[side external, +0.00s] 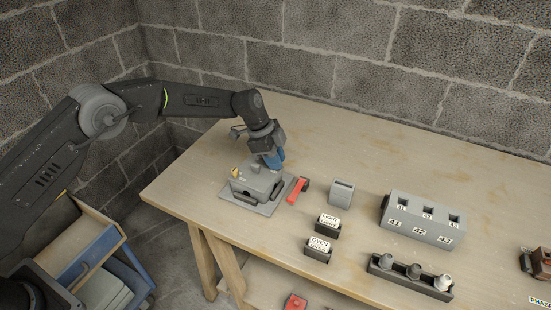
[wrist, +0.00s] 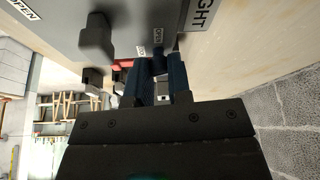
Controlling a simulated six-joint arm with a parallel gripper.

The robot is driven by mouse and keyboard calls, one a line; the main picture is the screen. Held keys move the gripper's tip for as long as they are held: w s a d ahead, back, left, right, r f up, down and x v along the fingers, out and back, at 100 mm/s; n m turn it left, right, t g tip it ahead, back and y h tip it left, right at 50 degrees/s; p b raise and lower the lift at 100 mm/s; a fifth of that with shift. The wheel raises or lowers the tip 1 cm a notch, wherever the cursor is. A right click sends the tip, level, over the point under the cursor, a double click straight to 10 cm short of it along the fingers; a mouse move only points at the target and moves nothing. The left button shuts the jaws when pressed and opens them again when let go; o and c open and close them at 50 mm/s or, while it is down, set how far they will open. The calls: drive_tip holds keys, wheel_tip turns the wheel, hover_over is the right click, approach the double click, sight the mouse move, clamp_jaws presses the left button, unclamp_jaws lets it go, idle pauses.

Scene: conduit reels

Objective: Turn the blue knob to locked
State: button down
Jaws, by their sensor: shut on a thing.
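A grey box (side external: 255,180) stands on a flat grey plate at the left part of the table. My gripper (side external: 276,164), with blue fingers, reaches down to the box's top at its right side. In the wrist view the two fingers of my gripper (wrist: 161,72) are closed around a small dark blue knob (wrist: 159,60) on the grey box face (wrist: 135,20). A white label reading OPEN sits beside the knob. The knob is mostly hidden by the fingers, and its exact angle cannot be told.
A red-handled part (side external: 298,190) lies right of the box. A small grey holder (side external: 341,192), labelled black holders (side external: 327,226), a numbered grey block (side external: 422,222) and a rack of pegs (side external: 410,276) stand further right. The table behind is clear.

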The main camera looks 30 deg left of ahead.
drive_tip(key=m+g, duration=0.1)
drive_tip(key=m, duration=0.3)
drive_tip(key=shift+m+g, duration=0.3)
drive_tip(key=shift+g, duration=0.1)
idle(0.4)
drive_tip(key=c, duration=1)
unclamp_jaws()
drive_tip(key=shift+c, duration=0.2)
drive_tip(key=v, duration=1.3)
drive_tip(key=shift+r, duration=0.45)
drive_tip(key=shift+w, duration=0.15)
